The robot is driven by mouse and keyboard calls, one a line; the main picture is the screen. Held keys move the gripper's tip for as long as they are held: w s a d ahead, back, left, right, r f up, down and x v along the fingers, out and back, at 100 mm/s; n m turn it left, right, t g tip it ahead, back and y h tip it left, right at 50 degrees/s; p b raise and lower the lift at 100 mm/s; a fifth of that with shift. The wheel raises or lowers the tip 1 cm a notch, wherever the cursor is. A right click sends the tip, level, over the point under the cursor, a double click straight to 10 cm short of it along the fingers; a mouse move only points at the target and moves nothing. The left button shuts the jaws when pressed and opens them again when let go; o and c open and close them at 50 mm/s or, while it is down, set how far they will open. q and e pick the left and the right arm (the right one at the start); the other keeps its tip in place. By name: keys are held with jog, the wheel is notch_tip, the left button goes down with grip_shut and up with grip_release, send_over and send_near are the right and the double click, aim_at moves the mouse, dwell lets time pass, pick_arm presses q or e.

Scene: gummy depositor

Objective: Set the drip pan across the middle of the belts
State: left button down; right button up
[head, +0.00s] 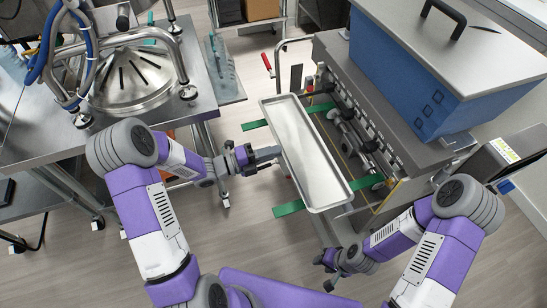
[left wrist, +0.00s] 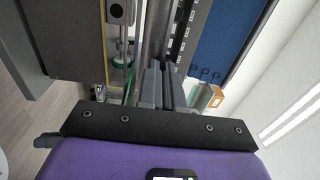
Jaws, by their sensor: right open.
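The drip pan (head: 312,160) is a long, shallow silver tray. In the head view it lies across two green belts (head: 288,208), whose ends show on both sides of it. I cannot tell whether it rests on them or is slightly above. My left gripper (head: 272,155) is at the middle of the pan's left long rim. In the left wrist view its fingers (left wrist: 166,88) are close together, with a narrow silver strip at their tips; they appear shut on the rim. My right gripper (head: 328,272) is open and empty, below the pan's near end.
A machine with a blue hopper (head: 415,85) stands right of the pan, its rods and fittings close to the pan's edge. A steel table with a round metal cover (head: 138,80) is at the left. Bare floor lies between.

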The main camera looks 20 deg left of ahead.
pick_arm(q)
notch_tip(320, 180, down, 3)
jog(key=shift+r, duration=0.1)
jog(key=c, duration=1.3)
grip_release()
